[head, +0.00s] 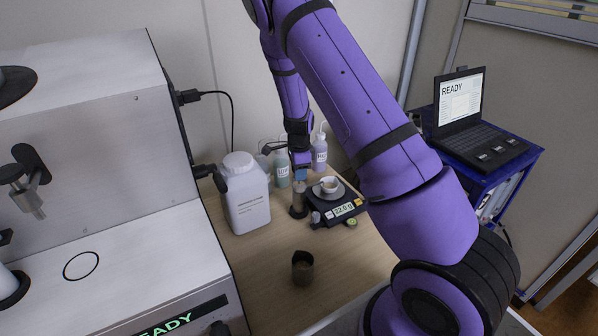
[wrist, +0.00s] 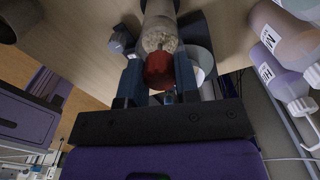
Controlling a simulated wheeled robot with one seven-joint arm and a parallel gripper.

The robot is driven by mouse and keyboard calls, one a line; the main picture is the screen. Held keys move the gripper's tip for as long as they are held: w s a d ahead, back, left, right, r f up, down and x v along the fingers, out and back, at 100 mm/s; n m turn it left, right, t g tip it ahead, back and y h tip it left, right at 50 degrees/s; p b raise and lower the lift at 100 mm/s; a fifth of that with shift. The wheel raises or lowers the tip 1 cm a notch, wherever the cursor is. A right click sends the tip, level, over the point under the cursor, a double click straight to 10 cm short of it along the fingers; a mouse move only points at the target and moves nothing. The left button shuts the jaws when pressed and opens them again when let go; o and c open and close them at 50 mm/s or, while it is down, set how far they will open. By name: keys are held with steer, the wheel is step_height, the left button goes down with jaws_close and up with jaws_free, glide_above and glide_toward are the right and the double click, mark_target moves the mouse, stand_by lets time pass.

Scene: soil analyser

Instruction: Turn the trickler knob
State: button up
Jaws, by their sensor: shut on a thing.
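The trickler (head: 298,202) stands upright just left of the balance (head: 336,211). In the wrist view its tubular body (wrist: 158,12) shows pale grains near the red trickler knob (wrist: 159,70). My gripper (wrist: 158,80) has its blue fingers on both sides of the knob and is shut on it. In the head view, my gripper (head: 301,174) is at the top of the trickler, and the knob cannot be made out there. A small white cup (head: 329,187) sits on the balance pan. The balance display is lit, but its digits are hard to read.
A white jug (head: 246,196) stands left of the trickler. Bottles (head: 319,154) stand behind the balance, close to my gripper. A dark cup (head: 302,268) stands on the front of the table. The analyser (head: 110,130) fills the left; a laptop (head: 470,120) is on the right.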

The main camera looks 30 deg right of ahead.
steer(key=n, duration=0.5)
steer(key=shift+n, duration=0.3)
steer(key=n, duration=1)
steer(key=shift+n, duration=2.6)
steer(key=o, duration=0.9)
steer(key=shift+o, duration=0.2)
steer(key=shift+r, duration=0.1)
step_height(320, 180, up, 11)
steer(key=shift+f, duration=0.2)
